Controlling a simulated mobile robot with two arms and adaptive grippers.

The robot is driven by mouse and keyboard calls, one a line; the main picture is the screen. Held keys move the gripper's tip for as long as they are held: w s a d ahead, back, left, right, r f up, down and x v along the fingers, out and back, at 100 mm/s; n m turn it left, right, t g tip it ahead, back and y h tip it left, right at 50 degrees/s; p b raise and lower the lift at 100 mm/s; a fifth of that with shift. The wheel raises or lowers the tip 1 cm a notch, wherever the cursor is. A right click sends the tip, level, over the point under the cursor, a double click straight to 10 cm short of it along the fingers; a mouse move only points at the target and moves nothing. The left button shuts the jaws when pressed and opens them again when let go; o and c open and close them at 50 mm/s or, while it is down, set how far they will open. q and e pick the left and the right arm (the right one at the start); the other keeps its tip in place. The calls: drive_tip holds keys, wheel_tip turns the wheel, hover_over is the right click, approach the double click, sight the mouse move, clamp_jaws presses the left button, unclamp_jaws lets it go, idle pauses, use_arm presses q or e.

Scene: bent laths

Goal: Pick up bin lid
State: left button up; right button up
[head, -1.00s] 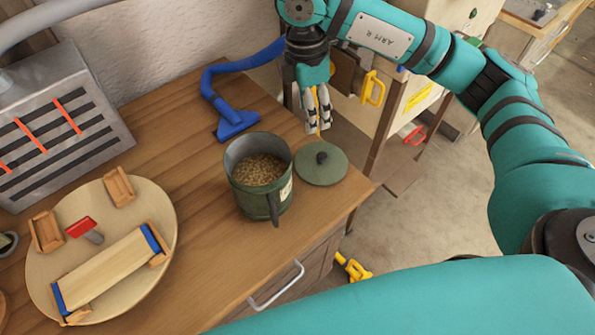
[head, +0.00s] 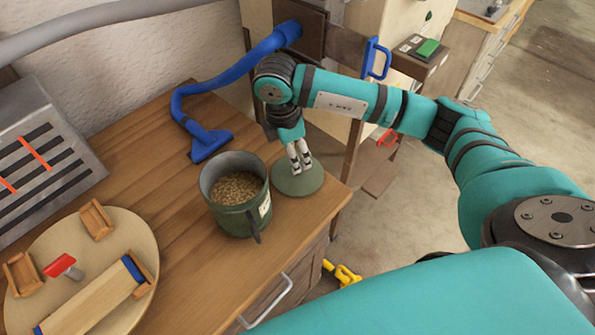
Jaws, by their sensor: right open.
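The bin lid (head: 290,184) is a round, flat, dark green disc lying on the wooden table near its right edge. Its knob is hidden by my right gripper. My right gripper (head: 301,168) points down over the lid with its fingers open at the lid's middle. I cannot tell whether the fingers touch the lid or straddle the knob. The green bin (head: 235,212), filled with brown grains, stands upright just left of the lid. My left gripper is not in view.
A blue nozzle and hose (head: 208,142) lie on the table behind the bin. A round wooden board (head: 140,225) with clamps and a lath is at the left. A slotted metal box (head: 50,140) stands at the back left. Bare tabletop (head: 170,190) lies between.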

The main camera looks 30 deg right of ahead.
drive_tip(key=f, duration=0.1)
drive_tip(key=f+p, duration=0.1)
drive_tip(key=f, duration=0.2)
drive_tip(key=shift+d+f+p, duration=0.2)
drive_tip(key=shift+d+p, duration=0.1)
drive_tip(key=shift+f, duration=0.3)
clamp_jaws()
